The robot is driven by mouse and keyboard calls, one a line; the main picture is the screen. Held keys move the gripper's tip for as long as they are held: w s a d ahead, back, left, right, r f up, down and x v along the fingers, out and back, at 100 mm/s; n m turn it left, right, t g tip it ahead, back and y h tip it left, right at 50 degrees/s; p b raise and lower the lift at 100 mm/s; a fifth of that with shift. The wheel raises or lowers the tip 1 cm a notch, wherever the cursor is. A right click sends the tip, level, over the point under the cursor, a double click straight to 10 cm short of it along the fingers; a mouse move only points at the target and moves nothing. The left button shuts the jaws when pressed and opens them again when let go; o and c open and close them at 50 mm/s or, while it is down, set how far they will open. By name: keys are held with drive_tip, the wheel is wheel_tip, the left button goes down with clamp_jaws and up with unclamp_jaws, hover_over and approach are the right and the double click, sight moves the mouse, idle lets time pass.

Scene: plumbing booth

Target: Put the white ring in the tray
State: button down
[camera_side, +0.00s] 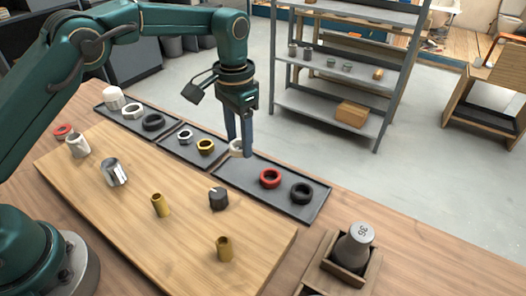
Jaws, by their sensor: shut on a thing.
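My gripper (240,148) points down and is shut on a white ring (236,148). The fingers partly cover the ring. The ring is at the far left end of a dark tray (283,206), close to its edge; I cannot tell if it touches the tray. A red ring (270,178) and a black ring (301,193) lie in that tray. A middle dark tray (191,153) holds a silver-white ring (185,136) and a gold ring (205,146).
A left tray (113,122) holds white pieces and a black ring (154,122). On the wooden board (190,235) stand brass fittings (160,205), a dark fitting (218,198) and a silver one (115,172). A grey weight (355,245) stands in a wooden holder at front right.

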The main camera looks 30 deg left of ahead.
sight(246, 170)
drive_tip(key=shift+w+d+f, duration=0.15)
drive_tip(key=shift+d+f, duration=0.25)
drive_tip(key=shift+d, duration=0.2)
drive_tip(key=shift+f, duration=1.95)
drive_tip(key=shift+f, duration=0.1)
drive_tip(key=c, duration=0.6)
unclamp_jaws()
